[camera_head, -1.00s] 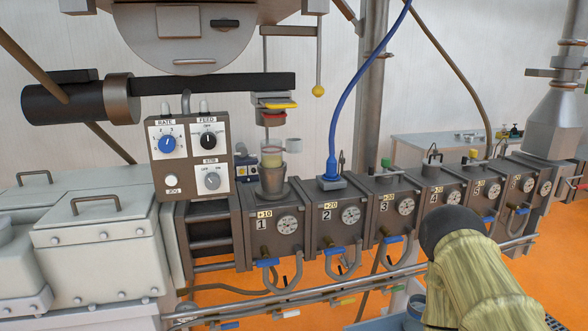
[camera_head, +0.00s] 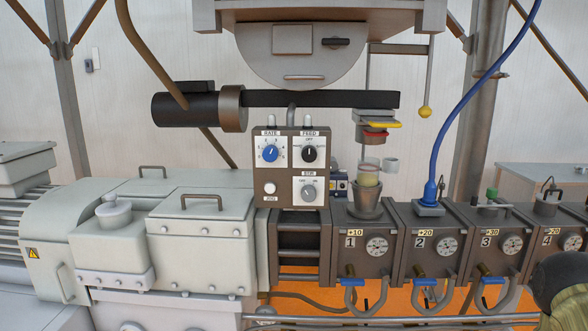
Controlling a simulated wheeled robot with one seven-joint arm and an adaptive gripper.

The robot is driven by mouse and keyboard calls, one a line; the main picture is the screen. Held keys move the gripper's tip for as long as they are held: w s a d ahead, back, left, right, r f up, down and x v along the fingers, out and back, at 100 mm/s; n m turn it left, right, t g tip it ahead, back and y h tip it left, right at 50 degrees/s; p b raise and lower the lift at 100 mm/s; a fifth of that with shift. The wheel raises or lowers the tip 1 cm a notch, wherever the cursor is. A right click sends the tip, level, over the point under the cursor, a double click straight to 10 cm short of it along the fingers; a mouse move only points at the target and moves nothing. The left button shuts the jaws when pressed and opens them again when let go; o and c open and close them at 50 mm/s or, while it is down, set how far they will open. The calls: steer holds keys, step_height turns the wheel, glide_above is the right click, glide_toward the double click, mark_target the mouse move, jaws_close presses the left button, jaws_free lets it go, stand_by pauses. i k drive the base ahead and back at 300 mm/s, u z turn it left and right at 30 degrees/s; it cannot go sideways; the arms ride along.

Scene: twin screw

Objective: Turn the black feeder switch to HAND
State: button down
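The black feeder switch (camera_head: 310,154) is a round black knob on a white plate labelled FEED, at the upper right of the brown control box (camera_head: 291,167). Its pointer looks roughly upright, near the OFF mark; the small lettering is hard to read. Part of my arm shows at the lower right edge, well away from the box. My gripper's fingers are not in view.
Beside it are a blue RATE knob (camera_head: 270,153), a grey STIR knob (camera_head: 308,191) and a white JOG button (camera_head: 269,188). A funnel with a cup (camera_head: 368,192) stands right of the box. A blue hose (camera_head: 452,105) rises farther right. Grey housings (camera_head: 199,240) fill the left.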

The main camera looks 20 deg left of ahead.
mark_target(309, 153)
steer(key=z, duration=1.35)
steer(key=k, duration=1.25)
steer(key=u, duration=1.45)
steer(key=i, duration=0.5)
steer(key=z, duration=0.05)
